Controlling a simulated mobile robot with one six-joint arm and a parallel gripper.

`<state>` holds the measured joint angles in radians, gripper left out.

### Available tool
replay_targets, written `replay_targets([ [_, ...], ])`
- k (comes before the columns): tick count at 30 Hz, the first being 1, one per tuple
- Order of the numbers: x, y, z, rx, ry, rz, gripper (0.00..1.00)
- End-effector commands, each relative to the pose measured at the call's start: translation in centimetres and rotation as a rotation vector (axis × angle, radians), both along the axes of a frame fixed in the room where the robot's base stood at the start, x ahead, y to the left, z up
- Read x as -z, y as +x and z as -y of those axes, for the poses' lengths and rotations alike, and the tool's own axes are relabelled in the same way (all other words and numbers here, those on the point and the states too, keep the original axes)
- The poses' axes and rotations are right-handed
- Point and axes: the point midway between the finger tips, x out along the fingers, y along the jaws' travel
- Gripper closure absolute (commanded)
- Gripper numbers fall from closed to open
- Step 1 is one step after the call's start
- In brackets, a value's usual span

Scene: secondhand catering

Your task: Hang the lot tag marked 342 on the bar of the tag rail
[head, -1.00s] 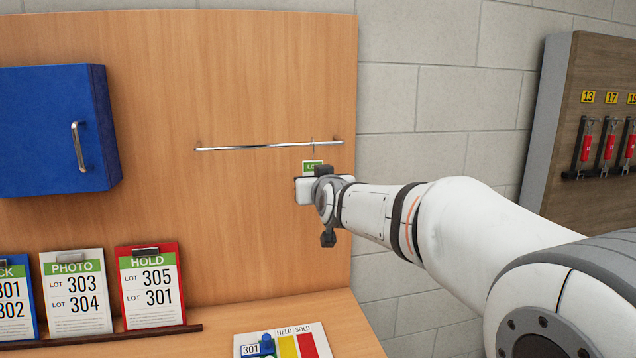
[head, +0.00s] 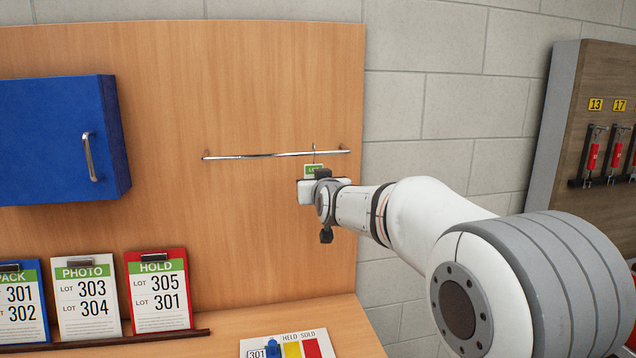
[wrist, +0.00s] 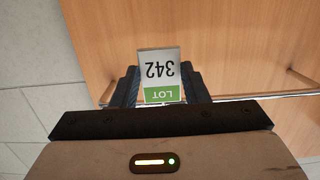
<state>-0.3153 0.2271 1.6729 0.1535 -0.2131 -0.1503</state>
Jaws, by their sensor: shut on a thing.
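The lot tag marked 342 (wrist: 160,69) is white with a green LOT band, and it appears upside down in the wrist view. My gripper (wrist: 166,88) is shut on it, one finger on each side. In the head view only the tag's green top (head: 314,169) shows above my gripper (head: 322,180); the rest is hidden. A thin hook rises from the tag to the height of the tag rail's bar (head: 240,156). The bar is a chrome rod on the wooden back panel. I cannot tell whether the hook is over the bar or just in front of it.
A blue cabinet (head: 50,138) with a handle is on the panel at left. Below stand clipboards marked PHOTO (head: 87,298) and HOLD (head: 159,290) on a ledge. A HELD/SOLD board (head: 285,345) lies on the worktop. The bar's left part is bare.

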Motion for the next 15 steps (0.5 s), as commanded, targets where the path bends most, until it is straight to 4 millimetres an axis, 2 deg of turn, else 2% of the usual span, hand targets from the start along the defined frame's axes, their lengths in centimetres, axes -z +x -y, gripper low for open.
replay_targets([
  [12,-0.1,2.4,-0.7,0.0,0.0,0.0,0.81],
  [15,0.9,2.5,-0.7,0.0,0.0,0.001,0.81],
])
